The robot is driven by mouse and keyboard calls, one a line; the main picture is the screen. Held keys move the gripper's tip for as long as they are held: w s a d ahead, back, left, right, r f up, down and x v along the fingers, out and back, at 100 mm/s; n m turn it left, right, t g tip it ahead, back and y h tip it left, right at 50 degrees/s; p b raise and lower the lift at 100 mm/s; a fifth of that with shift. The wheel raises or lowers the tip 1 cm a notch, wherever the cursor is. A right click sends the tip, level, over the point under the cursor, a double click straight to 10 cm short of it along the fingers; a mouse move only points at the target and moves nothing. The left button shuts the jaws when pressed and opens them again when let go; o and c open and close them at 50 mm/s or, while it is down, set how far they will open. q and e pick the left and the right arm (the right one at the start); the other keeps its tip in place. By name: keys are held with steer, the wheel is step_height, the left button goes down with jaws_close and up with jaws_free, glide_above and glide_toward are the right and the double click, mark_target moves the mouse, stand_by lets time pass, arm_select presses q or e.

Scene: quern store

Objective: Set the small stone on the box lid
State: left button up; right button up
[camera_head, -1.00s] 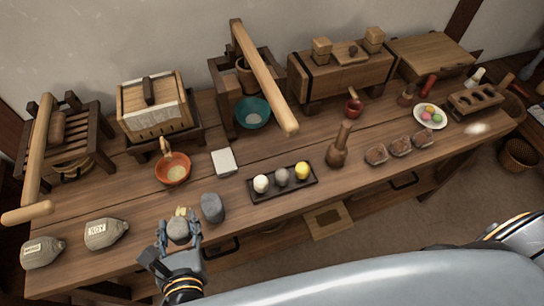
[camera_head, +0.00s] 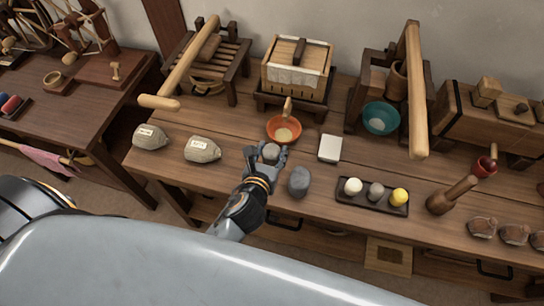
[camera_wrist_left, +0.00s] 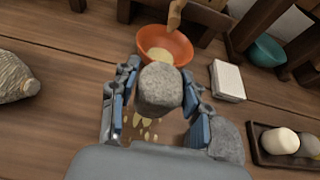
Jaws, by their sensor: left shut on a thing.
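The small grey stone (camera_head: 270,153) is held between the fingers of my left gripper (camera_head: 266,158), just in front of the orange bowl. The left wrist view shows the stone (camera_wrist_left: 160,88) between both fingers, over the table. A wooden box (camera_head: 297,70) with a plank top and a dark handle stands behind the bowl, on a dark stand. Another long wooden box (camera_head: 480,123) at the right has small blocks on top. I cannot tell which one's lid is meant. My right gripper is out of view.
A larger grey stone (camera_head: 299,181) stands right of my gripper. The orange bowl (camera_head: 284,130) with a handled tool and a white block (camera_head: 330,148) lie ahead. Two sacks (camera_head: 202,149) are at left, a dark tray (camera_head: 371,195) at right. Pale flakes (camera_wrist_left: 145,125) lie on the table.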

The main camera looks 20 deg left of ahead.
mark_target(272, 158)
arm_select(q)
steer(key=shift+w+f, duration=0.25)
steer(key=shift+w+a+f+b, duration=0.15)
steer(key=shift+f+b, duration=0.15)
steer(key=shift+f, duration=0.6)
steer(key=shift+w+d+f+b, duration=0.1)
steer(key=shift+f+b, duration=0.15)
steer(key=shift+f, duration=0.65)
steer(key=shift+f, duration=0.2)
steer(key=o, duration=1.4)
